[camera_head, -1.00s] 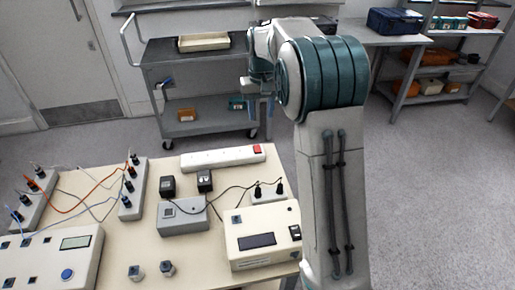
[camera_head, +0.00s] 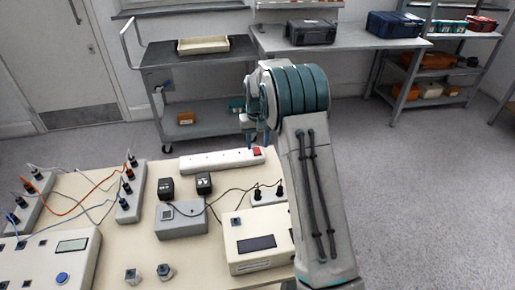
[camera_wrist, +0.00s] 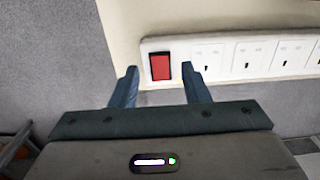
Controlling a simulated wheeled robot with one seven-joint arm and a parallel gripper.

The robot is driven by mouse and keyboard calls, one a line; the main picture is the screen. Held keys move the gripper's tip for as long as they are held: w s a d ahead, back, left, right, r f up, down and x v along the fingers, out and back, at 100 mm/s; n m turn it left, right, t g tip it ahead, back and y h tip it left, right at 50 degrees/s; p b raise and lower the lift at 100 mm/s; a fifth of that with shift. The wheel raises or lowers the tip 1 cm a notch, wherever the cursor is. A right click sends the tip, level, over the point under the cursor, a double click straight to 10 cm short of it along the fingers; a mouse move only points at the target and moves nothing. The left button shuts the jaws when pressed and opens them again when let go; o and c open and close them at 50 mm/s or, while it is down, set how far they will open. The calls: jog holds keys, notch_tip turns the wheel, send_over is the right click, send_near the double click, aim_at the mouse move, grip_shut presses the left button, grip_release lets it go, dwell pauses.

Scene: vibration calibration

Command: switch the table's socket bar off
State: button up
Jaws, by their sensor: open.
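The white socket bar (camera_head: 215,160) lies along the far edge of the table (camera_head: 95,163), with its red switch (camera_head: 257,152) at the right end. In the wrist view the red switch (camera_wrist: 160,66) sits at the left end of the bar (camera_wrist: 222,60), beside a row of sockets. My gripper (camera_wrist: 158,82) is open and empty, its two fingers on either side of the red switch in that view. I cannot tell whether the fingertips touch the bar. In the head view my gripper (camera_head: 258,143) is just above the switch end, partly hidden by my arm.
Grey boxes (camera_head: 181,219), a cream meter box (camera_head: 258,243), black adapters (camera_head: 166,188) and loose cables crowd the table in front of the bar. A grey trolley (camera_head: 195,105) stands behind. Open floor (camera_head: 420,190) lies to the right.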

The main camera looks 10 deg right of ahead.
aim_at(257, 151)
jog(key=shift+f, duration=1.4)
grip_shut()
jog(key=p, duration=0.1)
jog(key=g+p, duration=0.1)
jog(key=p, duration=0.1)
jog(key=shift+w+r, duration=0.2)
jog(key=shift+r, duration=0.2)
jog(key=g+p, duration=0.1)
jog(key=p, duration=0.2)
jog(key=shift+w+f+g, duration=0.15)
jog(key=shift+w+g, duration=0.1)
jog(key=shift+g, duration=0.15)
grip_release()
jog(key=shift+f, duration=0.1)
